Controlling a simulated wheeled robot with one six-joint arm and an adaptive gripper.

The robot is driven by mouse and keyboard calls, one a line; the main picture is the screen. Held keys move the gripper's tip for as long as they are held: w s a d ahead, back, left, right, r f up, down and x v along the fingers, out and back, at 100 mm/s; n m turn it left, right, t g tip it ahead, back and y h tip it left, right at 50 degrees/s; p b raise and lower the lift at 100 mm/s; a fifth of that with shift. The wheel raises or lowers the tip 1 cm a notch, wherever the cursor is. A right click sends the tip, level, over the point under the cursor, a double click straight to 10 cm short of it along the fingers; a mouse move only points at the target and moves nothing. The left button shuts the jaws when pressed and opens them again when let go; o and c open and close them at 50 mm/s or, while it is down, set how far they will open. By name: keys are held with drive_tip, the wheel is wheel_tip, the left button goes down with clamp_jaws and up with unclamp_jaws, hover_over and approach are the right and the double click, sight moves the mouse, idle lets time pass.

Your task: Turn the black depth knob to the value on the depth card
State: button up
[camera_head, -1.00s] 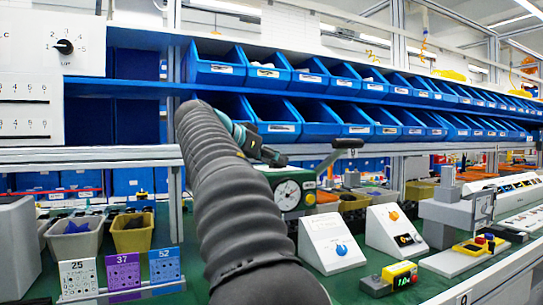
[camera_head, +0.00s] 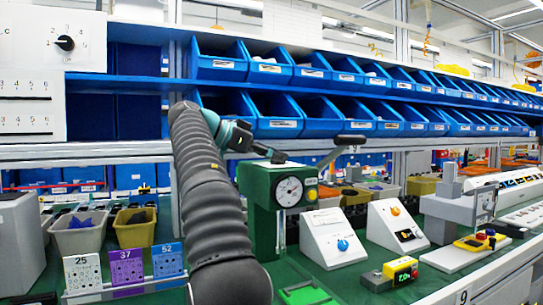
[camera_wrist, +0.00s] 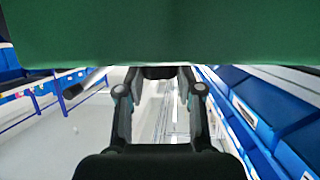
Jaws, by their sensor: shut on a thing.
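A green machine (camera_head: 262,195) with a round white dial (camera_head: 289,191) stands at the middle of the bench in the head view. My gripper (camera_wrist: 160,76) is at the top of this machine. In the wrist view its two fingers are shut on a small black piece (camera_wrist: 158,72), apparently the black depth knob, against the green body (camera_wrist: 160,35). The fingers and wrist hide most of the knob, and its marking cannot be read. Three number cards stand at the lower left: a white 25 (camera_head: 82,272), a purple 37 (camera_head: 127,267) and a blue 52 (camera_head: 168,260). None shows a readable depth label.
A black-handled lever (camera_head: 350,140) sticks out right of the machine. White sloped boxes with a blue knob (camera_head: 342,245) and an orange knob (camera_head: 395,211) stand to the right. A white panel (camera_head: 85,40) with another black knob is upper left. Blue bins (camera_head: 270,70) line the shelf behind.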

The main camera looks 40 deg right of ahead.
drive_tip(key=shift+w+f, duration=0.1)
drive_tip(key=shift+f, duration=0.05)
drive_tip(key=o, duration=1.2)
drive_tip(key=shift+w, duration=0.1)
drive_tip(key=shift+c, duration=0.2)
